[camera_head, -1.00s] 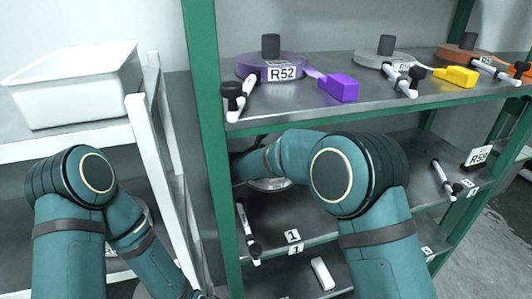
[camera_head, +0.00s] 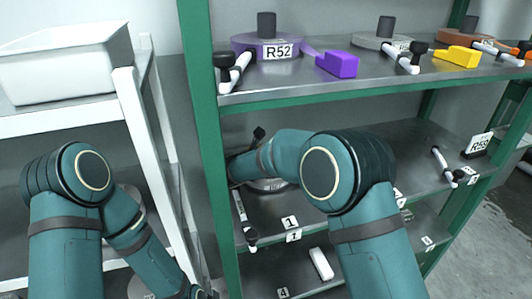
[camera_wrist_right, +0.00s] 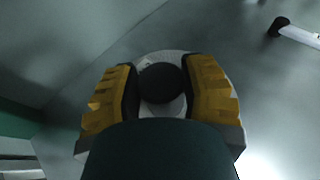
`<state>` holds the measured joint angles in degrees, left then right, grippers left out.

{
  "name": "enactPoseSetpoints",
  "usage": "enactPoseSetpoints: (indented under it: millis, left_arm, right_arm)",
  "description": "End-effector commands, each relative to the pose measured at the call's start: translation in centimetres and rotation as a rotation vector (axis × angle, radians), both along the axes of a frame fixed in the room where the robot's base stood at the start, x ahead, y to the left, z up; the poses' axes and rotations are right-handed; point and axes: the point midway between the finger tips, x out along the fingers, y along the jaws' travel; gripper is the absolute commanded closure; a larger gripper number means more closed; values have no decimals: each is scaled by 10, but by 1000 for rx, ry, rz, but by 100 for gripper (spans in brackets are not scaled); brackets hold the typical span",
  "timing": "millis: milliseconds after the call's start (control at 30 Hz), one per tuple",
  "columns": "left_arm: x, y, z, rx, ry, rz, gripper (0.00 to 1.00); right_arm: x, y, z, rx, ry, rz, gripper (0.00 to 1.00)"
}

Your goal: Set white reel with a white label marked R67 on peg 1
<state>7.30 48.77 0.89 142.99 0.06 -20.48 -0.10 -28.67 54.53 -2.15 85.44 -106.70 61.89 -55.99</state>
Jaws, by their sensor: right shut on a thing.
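A pale white reel (camera_head: 268,185) is low over the middle shelf at its left end, partly hidden behind my right forearm; a label on its front edge is too small to read. In the right wrist view my right gripper (camera_wrist_right: 161,88) has its yellow fingers on both sides of the reel's dark round hub (camera_wrist_right: 160,82). The reel's pale disc (camera_wrist_right: 162,56) shows below the fingers. I cannot tell whether it rests on the shelf. Tag 1 (camera_head: 289,222) is on the shelf's front edge; its peg is hidden. My left gripper (camera_head: 196,292) is barely visible at the bottom edge.
A white lever (camera_head: 239,204) with a dark end lies just left of the reel. The green post (camera_head: 205,130) stands close to my right forearm. The upper shelf (camera_head: 300,88) overhangs it and holds a purple R52 reel (camera_head: 267,46). A white bin (camera_head: 65,70) stands left.

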Motion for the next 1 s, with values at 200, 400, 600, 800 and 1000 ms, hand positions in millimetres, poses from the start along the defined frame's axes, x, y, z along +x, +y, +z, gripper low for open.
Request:
enactPoseSetpoints:
  millis: [200, 400, 600, 800, 1000]
  left_arm:
    - [1, 0, -2, 0, -1, 0, 39]
    - [0, 0, -2, 0, -1, 0, 39]
    - [0, 0, -2, 0, -1, 0, 39]
    - [0, 0, -2, 0, -1, 0, 39]
    - [0, 0, -2, 0, -1, 0, 39]
  right_arm:
    - [0, 0, -2, 0, -2, -2, 100]
    - [0, 0, -2, 0, -2, -2, 33]
    - [0, 0, -2, 0, -1, -1, 25]
    - [0, 0, 1, 0, 0, 0, 25]
    - [0, 0, 29, 3, -5, -1, 25]
